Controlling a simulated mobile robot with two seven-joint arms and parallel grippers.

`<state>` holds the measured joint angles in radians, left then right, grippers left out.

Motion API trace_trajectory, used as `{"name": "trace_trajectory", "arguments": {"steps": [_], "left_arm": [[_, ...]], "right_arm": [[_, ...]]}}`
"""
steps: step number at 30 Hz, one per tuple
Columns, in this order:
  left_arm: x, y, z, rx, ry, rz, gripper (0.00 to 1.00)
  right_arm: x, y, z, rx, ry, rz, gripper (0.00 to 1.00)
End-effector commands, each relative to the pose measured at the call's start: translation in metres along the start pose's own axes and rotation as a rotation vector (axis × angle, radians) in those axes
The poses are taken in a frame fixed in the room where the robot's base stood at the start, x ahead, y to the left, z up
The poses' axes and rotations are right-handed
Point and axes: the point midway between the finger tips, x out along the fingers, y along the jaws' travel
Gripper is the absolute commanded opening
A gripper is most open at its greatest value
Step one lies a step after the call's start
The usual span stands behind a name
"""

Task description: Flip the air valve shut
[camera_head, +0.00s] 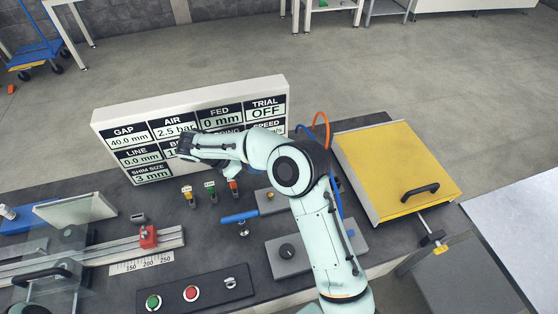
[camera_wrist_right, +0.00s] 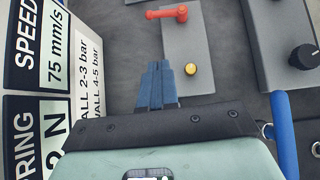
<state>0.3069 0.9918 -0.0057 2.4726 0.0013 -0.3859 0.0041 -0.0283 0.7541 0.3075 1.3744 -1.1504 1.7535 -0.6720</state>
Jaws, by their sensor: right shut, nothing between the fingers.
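The air valve shows in the right wrist view as a red lever (camera_wrist_right: 168,13) on a grey plate (camera_wrist_right: 201,40), near the top edge. The lever lies roughly crosswise to the plate's long sides. A brass knob (camera_wrist_right: 190,69) stands on the same plate. My right gripper (camera_wrist_right: 157,68) is shut and empty, apart from the lever in the picture and beside the brass knob. In the head view my right arm hides the lever. The display (camera_head: 189,108) reads AIR 2.5 bar. My left gripper is not in view.
A blue handle (camera_head: 240,216) and a plate with a black knob (camera_head: 287,250) lie near the brass knob. Orange (camera_head: 321,119) and blue hoses rise behind my arm. A yellow-topped box (camera_head: 385,165) stands at right. Coloured tags (camera_head: 210,187) sit before the display.

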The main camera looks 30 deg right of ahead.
Motion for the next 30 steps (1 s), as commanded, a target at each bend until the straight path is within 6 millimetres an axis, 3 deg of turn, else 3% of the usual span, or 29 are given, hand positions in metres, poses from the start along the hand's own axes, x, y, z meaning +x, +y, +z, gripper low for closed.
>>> {"name": "trace_trajectory", "arguments": {"steps": [14,28,30], "left_arm": [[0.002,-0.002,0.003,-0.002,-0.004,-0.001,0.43],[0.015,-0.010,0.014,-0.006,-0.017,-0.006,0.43],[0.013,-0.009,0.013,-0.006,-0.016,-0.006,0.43]], "right_arm": [[0.010,-0.001,0.000,0.000,-0.001,-0.002,0.00],[0.103,-0.002,-0.001,-0.001,0.000,-0.005,0.00],[0.112,-0.001,0.007,0.003,-0.001,-0.004,0.00]]}}
